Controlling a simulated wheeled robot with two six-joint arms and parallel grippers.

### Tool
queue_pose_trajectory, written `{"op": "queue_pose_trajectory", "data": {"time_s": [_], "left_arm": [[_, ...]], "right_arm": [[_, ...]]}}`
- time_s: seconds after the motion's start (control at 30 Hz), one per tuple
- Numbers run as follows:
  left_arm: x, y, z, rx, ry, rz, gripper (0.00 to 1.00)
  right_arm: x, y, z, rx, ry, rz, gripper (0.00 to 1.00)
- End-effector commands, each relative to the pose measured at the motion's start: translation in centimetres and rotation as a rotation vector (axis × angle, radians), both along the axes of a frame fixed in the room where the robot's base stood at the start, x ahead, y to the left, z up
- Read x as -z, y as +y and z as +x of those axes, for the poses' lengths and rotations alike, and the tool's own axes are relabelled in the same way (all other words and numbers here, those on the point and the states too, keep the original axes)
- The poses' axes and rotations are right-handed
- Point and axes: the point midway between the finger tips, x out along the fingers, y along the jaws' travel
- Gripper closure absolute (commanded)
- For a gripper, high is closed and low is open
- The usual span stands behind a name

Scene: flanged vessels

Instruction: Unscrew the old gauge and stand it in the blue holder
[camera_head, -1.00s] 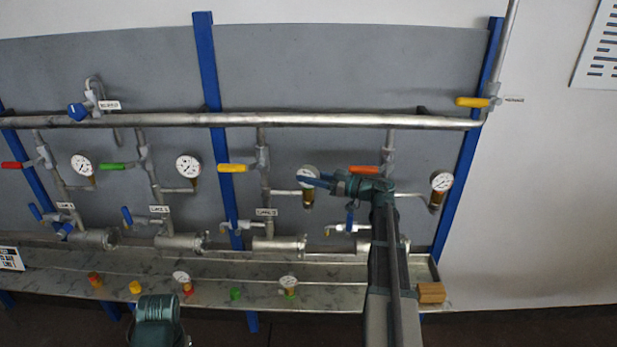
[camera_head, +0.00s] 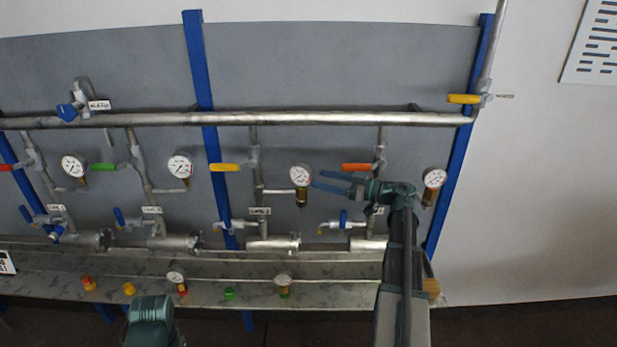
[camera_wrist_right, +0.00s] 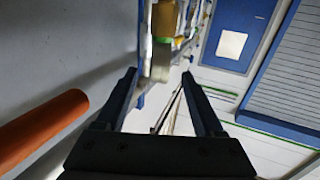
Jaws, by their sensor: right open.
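A round white gauge (camera_head: 300,175) with a brass stem stands upright on the third line's branch in the head view. My right gripper (camera_head: 316,180) is open and empty just right of this gauge, its fingers pointing left at it. In the right wrist view the open fingers (camera_wrist_right: 160,76) have a blurred tan and pale stem-like part beyond and between them. Other gauges are on the first line (camera_head: 74,166), second line (camera_head: 180,165) and at far right (camera_head: 434,178). I cannot tell which is the old one. No blue holder can be made out. My left gripper is out of view.
On the bench ledge are two small gauges, one on a red base (camera_head: 176,279) and one on a green base (camera_head: 283,281), with orange, yellow and green pieces. An orange valve handle (camera_head: 356,167) is close above my right gripper. A steel pipe (camera_head: 330,119) runs across above.

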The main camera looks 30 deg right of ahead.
Motion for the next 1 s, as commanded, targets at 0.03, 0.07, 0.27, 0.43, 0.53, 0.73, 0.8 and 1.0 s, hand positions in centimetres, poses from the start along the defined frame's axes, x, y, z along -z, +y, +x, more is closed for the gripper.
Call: {"op": "queue_pose_trajectory", "data": {"time_s": [0.03,0.07,0.27,0.43,0.53,0.73,0.8,1.0], "left_arm": [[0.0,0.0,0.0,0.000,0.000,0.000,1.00],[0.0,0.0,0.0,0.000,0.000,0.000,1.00],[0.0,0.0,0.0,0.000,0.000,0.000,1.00],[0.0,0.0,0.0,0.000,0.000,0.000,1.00],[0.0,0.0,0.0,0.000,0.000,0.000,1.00],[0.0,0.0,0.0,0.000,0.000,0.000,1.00],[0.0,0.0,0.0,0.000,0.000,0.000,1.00],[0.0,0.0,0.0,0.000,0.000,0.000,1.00]], "right_arm": [[0.0,-0.7,-1.0,0.003,0.000,0.000,0.30],[0.0,-1.1,-1.5,0.003,0.000,0.000,0.30],[0.0,-2.9,-3.9,0.001,0.000,0.000,0.30],[0.0,-3.6,-4.9,-0.001,0.000,0.000,0.30],[0.0,-3.7,-5.1,-0.001,0.000,0.000,0.30],[0.0,-3.7,-5.1,-0.001,0.000,0.000,0.30],[0.0,-3.7,-5.0,-0.001,0.000,0.000,0.23],[-0.4,-3.2,-4.1,0.023,-0.028,-0.004,0.00]]}}
